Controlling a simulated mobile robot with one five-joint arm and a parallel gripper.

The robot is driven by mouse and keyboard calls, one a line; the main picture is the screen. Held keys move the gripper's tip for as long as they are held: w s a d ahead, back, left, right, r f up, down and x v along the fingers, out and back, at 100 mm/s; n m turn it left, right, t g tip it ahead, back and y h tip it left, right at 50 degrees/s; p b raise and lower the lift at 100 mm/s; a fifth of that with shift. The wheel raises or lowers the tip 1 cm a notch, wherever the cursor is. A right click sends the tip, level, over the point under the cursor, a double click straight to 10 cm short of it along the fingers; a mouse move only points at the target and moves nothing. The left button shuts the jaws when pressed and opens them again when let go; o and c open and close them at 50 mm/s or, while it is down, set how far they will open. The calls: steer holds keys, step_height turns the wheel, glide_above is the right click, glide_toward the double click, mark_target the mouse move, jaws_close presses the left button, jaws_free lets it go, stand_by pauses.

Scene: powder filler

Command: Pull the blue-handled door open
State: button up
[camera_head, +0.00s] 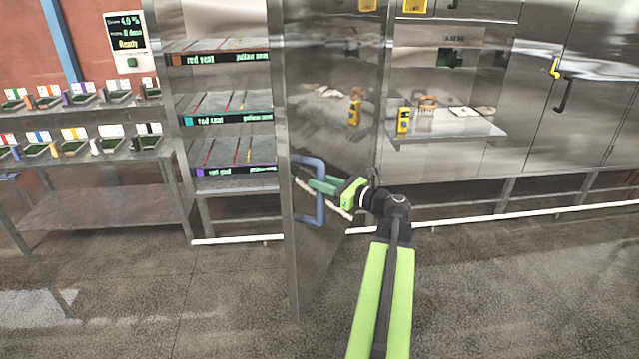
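The tall shiny metal door (340,75) stands swung out from the cabinet front, its near edge toward me at the left. Its blue handle (308,162) is a squared loop near that edge. My gripper (318,190) is at the handle, and its fingers overlap the loop's right bar in the picture. I cannot tell whether they are closed on the bar or only around it. Reflections in the door blur the fingertips.
Shelves with labelled trays (225,118) show left of the door. A metal bench (90,207) with small bins stands farther left, below a screen reading Ready (126,43). Closed cabinet doors (595,95) are at the right. A white pipe (480,219) runs low along the cabinets. Floor in front is clear.

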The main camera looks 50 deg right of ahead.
jaws_close()
stand_by(0.9)
